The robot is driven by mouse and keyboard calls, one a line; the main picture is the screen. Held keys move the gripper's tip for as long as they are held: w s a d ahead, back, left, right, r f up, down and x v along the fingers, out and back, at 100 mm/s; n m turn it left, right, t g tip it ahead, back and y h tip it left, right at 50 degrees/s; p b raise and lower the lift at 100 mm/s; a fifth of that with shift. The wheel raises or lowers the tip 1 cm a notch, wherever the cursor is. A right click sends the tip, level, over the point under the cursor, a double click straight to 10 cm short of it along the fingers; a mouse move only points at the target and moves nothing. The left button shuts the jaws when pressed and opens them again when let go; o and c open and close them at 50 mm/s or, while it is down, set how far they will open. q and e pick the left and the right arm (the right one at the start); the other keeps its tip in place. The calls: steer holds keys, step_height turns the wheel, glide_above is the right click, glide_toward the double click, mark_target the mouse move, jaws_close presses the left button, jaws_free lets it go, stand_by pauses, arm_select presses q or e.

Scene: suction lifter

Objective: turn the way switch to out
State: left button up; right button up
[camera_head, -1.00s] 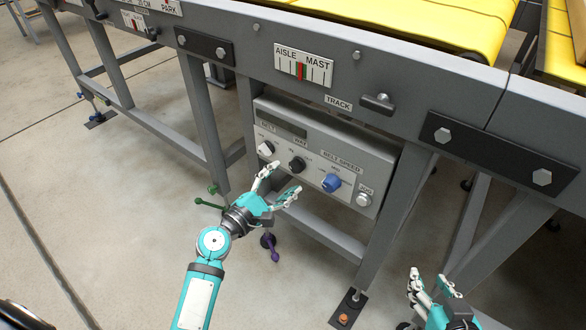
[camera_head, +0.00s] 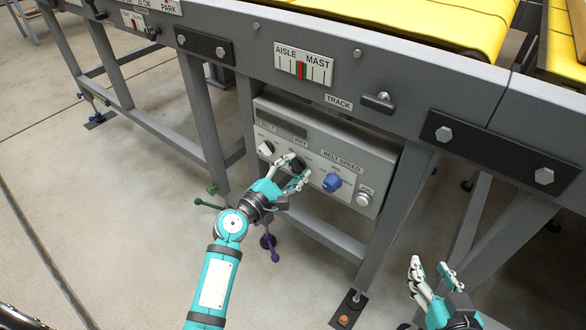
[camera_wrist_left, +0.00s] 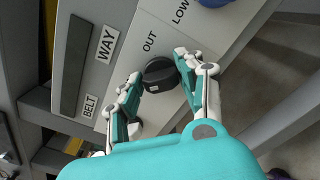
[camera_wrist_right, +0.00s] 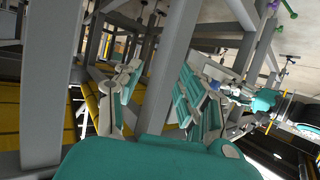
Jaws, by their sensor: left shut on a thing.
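The way switch is a round black knob (camera_head: 296,164) on the grey control panel (camera_head: 378,160), under the WAY label. In the left wrist view the knob (camera_wrist_left: 160,74) has a small white mark on its face, and the OUT label (camera_wrist_left: 150,42) is printed beside it. My left gripper (camera_head: 298,168) is at the panel, shut on the knob, one finger on each side. The fingers hide part of the knob in the head view. My right gripper (camera_head: 430,265) is open and empty, low at the right, away from the panel.
The white belt knob (camera_head: 265,148) is left of the switch; the blue belt speed knob (camera_head: 331,182) and JOG button (camera_head: 363,199) are to its right. A grey conveyor beam (camera_head: 235,25) with an AISLE MAST scale (camera_head: 303,65) overhangs the panel. A frame leg (camera_head: 393,220) stands between panel and right gripper.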

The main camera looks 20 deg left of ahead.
arm_select(q)
steer(key=shift+c, duration=1.1)
steer(key=shift+f+m, duration=0.1)
steer(key=shift+m, duration=0.2)
steer(key=m, duration=0.4)
steer(key=shift+b, duration=0.35)
steer(key=m, duration=0.3)
steer(key=shift+f, duration=0.1)
steer(key=shift+d+m, duration=0.1)
steer(key=shift+m, duration=1.3)
steer(key=m+p, duration=0.1)
steer(key=m, duration=0.3)
steer(key=shift+p, duration=0.4)
steer(key=m+p, duration=0.1)
steer(key=m, duration=0.2)
steer(key=shift+f, duration=0.1)
steer(key=shift+m, duration=0.4)
arm_select(e)
steer(key=s+d+f+g+h, duration=0.1)
steer(key=s+d+f+g, duration=0.2)
steer(key=s+f+g, duration=0.3)
steer(key=shift+s+d+f+g+h, duration=0.35)
steer(key=shift+s+f, duration=0.45)
steer(key=shift+s, duration=0.6)
